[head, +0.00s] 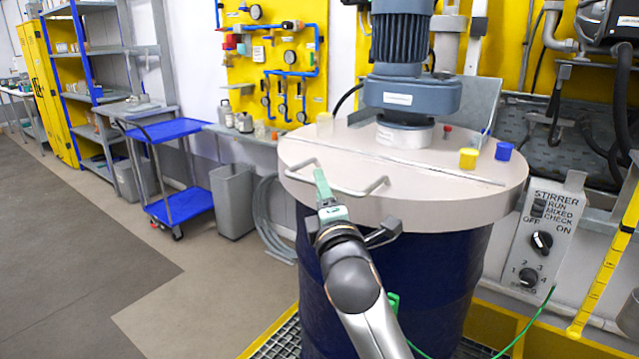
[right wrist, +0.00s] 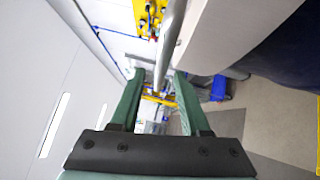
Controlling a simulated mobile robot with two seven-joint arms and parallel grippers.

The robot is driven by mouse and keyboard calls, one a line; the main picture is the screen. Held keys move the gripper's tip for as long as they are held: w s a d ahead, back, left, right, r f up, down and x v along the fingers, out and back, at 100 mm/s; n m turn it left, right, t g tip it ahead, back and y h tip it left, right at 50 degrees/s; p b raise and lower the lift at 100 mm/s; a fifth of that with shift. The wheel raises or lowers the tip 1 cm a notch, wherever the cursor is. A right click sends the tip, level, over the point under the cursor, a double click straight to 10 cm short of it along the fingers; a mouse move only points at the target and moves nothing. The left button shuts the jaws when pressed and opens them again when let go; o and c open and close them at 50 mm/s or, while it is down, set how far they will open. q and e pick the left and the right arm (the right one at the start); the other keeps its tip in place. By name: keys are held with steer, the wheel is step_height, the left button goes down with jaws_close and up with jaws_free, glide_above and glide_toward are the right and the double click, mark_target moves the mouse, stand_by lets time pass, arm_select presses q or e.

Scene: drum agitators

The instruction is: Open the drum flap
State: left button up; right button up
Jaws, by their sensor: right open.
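The drum (head: 400,270) is dark blue, with a round beige lid on top. The front part of the lid is the flap (head: 430,185), which lies flat and closed along a straight seam. A grey bar handle (head: 362,191) runs along the flap's front. My right gripper (head: 320,178), with green fingers, is at the left part of this handle. In the right wrist view the right gripper (right wrist: 158,78) is open, and the handle (right wrist: 169,45) reaches down between its fingertips. I cannot tell whether either finger touches it. My left gripper is not in view.
A blue-grey stirrer motor (head: 400,90) stands on the lid's rear part. A yellow cap (head: 468,158) and a blue cap (head: 503,151) sit on the lid. A stirrer control box (head: 540,235) hangs at right. A blue cart (head: 180,130) and grey bin (head: 234,200) stand left; floor there is free.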

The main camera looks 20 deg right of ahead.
steer(key=shift+w+d+r, duration=0.1)
steer(key=shift+w+r, duration=0.05)
steer(key=shift+w, duration=0.9)
steer(key=shift+c, duration=0.4)
jaws_close()
stand_by(0.3)
